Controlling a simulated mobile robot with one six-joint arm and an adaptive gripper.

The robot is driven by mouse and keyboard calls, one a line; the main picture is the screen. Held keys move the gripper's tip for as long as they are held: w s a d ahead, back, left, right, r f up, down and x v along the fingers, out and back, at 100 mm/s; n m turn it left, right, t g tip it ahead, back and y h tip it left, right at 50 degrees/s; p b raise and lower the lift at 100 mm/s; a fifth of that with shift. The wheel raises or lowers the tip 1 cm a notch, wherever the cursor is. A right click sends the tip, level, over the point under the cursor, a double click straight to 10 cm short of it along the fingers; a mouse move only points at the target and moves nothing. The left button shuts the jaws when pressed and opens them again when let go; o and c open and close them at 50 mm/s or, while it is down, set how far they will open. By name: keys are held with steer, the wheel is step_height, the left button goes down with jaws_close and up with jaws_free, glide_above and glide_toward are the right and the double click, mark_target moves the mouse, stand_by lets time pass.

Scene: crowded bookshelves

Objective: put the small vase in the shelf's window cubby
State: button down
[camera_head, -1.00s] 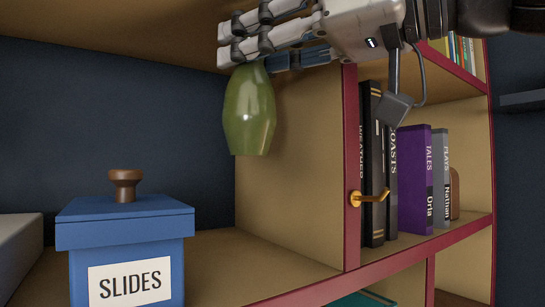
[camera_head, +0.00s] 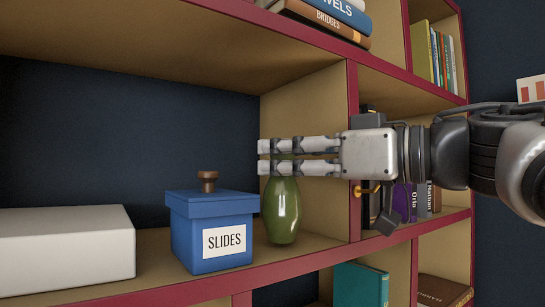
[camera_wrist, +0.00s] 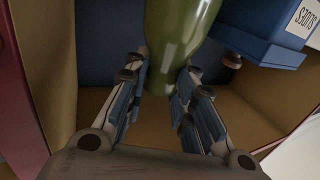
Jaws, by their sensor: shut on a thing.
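The small green vase (camera_head: 282,212) is upright in the wide cubby, just right of the blue SLIDES box. My gripper (camera_head: 268,157) reaches in from the right and is shut on the vase's top end, which its fingers partly hide. The base is at or just above the cubby floor (camera_head: 318,243); I cannot tell if it touches. In the wrist view the vase (camera_wrist: 172,42) stands between the finger pads.
The blue SLIDES box (camera_head: 212,230) with a brown knob is close to the vase's left. A white box (camera_head: 66,250) lies further left. A red-edged divider (camera_head: 354,150) stands right of the vase, with books and a brass hook (camera_head: 366,190) beyond it.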

steer(key=shift+w+f, duration=0.2)
steer(key=shift+w, duration=0.45)
steer(key=shift+w+f, duration=0.15)
steer(key=shift+w, duration=0.45)
steer(key=shift+w+d, duration=0.15)
steer(key=shift+d, duration=0.15)
steer(key=shift+s+f, duration=0.2)
steer(key=shift+s, duration=0.45)
steer(key=c, duration=1.7)
jaws_free()
steer(key=shift+s+a, duration=0.1)
steer(key=shift+o, duration=1.2)
steer(key=shift+w, duration=0.2)
steer(key=shift+o, duration=0.6)
steer(key=shift+f, duration=0.1)
